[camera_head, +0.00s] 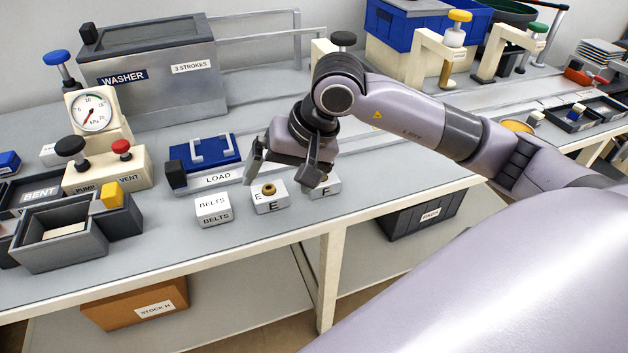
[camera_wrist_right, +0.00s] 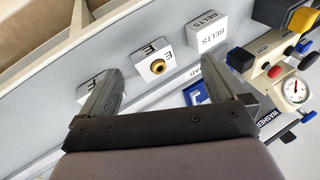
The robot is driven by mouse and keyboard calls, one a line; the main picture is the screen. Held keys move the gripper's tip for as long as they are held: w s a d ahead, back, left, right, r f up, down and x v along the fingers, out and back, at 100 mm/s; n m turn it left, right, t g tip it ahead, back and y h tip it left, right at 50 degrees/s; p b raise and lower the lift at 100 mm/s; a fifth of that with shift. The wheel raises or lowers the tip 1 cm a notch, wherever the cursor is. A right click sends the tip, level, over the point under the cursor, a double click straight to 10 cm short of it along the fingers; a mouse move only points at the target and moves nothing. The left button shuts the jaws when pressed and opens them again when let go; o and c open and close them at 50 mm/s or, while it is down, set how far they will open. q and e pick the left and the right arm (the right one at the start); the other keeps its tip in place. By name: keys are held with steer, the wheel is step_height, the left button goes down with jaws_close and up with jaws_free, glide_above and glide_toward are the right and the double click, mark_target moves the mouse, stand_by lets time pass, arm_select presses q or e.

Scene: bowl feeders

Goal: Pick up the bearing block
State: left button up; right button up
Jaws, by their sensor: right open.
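A white block marked E (camera_head: 270,206), with a brass ring on its top, sits near the front edge of the bench; it looks like the bearing block. It also shows in the right wrist view (camera_wrist_right: 143,70), framed between the fingertips. My right gripper (camera_head: 282,178) is open and empty, its fingers just above and behind the E block, one on either side. In the wrist view its fingers (camera_wrist_right: 163,66) are spread wide, apart from the block. My left gripper is not in view.
A block marked F (camera_head: 328,190) stands right of E, partly hidden by a finger. A BELTS block (camera_head: 213,210) stands left. Behind are a blue LOAD fixture (camera_head: 205,155) and the washer (camera_head: 150,80). Grey bins (camera_head: 60,250) and a pressure gauge (camera_head: 93,112) stand farther left.

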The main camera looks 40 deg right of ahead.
mark_target(332, 186)
steer(key=d+h, duration=0.1)
steer(key=d, duration=0.2)
steer(key=d+n+h, duration=0.1)
steer(key=d, duration=0.2)
steer(key=d+n+h, duration=0.1)
steer(key=d+h, duration=0.1)
steer(key=shift+s+d+f, duration=0.25)
steer(key=shift+d+f, duration=0.1)
steer(key=shift+d, duration=0.05)
steer(key=shift+w+d+f, duration=0.2)
steer(key=shift+d+f, duration=0.05)
steer(key=shift+f, duration=0.35)
steer(key=x, duration=0.5)
steer(key=shift+w+f, duration=0.15)
steer(key=shift+w, duration=0.1)
steer(key=c, duration=1.2)
